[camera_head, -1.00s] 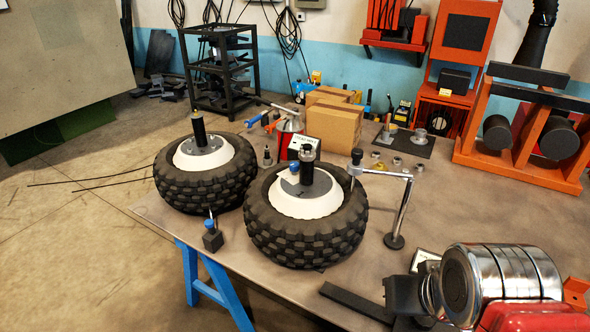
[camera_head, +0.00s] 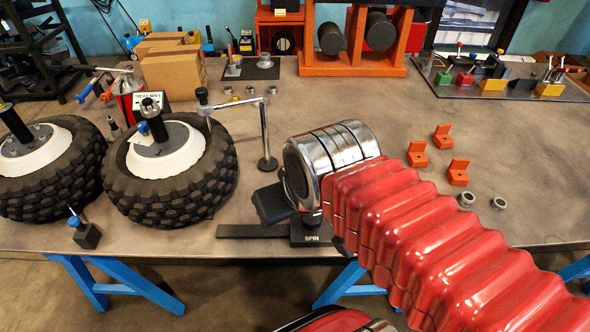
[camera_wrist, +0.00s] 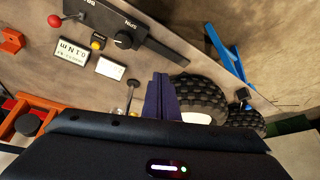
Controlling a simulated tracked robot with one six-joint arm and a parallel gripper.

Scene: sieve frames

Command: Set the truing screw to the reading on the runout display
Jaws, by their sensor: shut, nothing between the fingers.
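A blue knob (camera_head: 143,128) with a pale tag stands on the hub of the nearer wheel (camera_head: 172,178); I cannot tell if it is the truing screw. In the wrist view, a label reading about "0.1 N m" (camera_wrist: 71,53) and a white plate (camera_wrist: 111,68) lie near the black SPIN panel (camera_wrist: 133,36). I cannot make out a runout reading. My gripper (camera_wrist: 160,76) is shut and empty above the table, its dark fingers beside the wheel in the wrist view. In the head view my arm hides the fingertips and most of the panel (camera_head: 311,240).
A chrome gauge stand (camera_head: 265,135) reaches over the nearer wheel. A second wheel (camera_head: 48,175) is at the left, with a small black block with a blue knob (camera_head: 86,236) in front. Orange brackets (camera_head: 442,137) stand right of my arm. The table beyond my arm is mostly clear.

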